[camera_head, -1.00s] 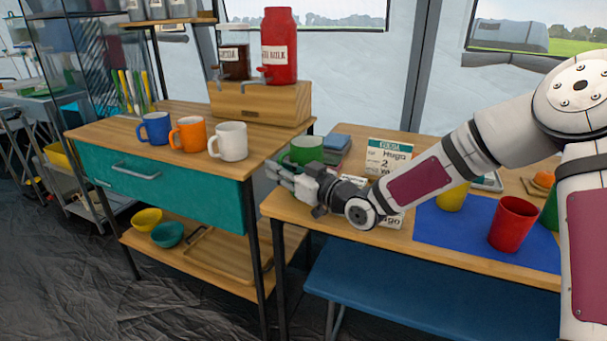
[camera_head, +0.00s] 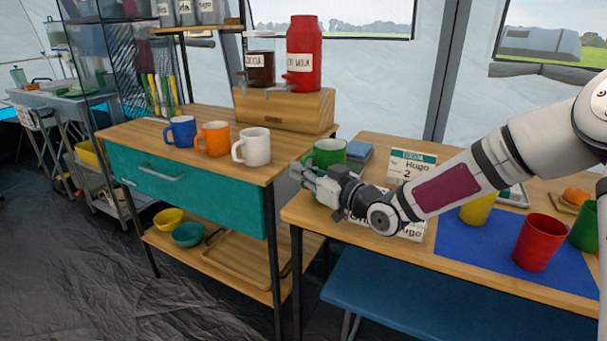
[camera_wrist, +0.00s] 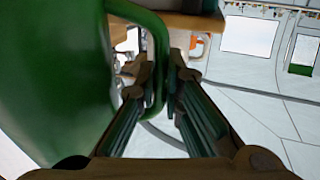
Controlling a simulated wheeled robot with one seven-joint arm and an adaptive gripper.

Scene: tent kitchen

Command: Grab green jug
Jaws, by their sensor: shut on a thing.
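The green jug (camera_head: 329,152) stands upright at the left end of the wooden table, partly hidden behind my gripper. My gripper (camera_head: 303,172) reaches in from the right, in front of the jug, with its fingers pointing left. In the wrist view the jug (camera_wrist: 50,80) fills the left side, and its handle runs down between the two fingers of my gripper (camera_wrist: 163,76). The fingers are shut on the handle. The jug's base is hidden, so I cannot tell whether it touches the table.
Blue, orange and white mugs (camera_head: 252,147) stand on the teal-drawer cart to the left. A cocoa sign (camera_head: 411,166) and a blue stack (camera_head: 359,151) are close to the jug. Yellow, red (camera_head: 540,242) and green cups are on the blue mat. A blue bench (camera_head: 450,300) is in front.

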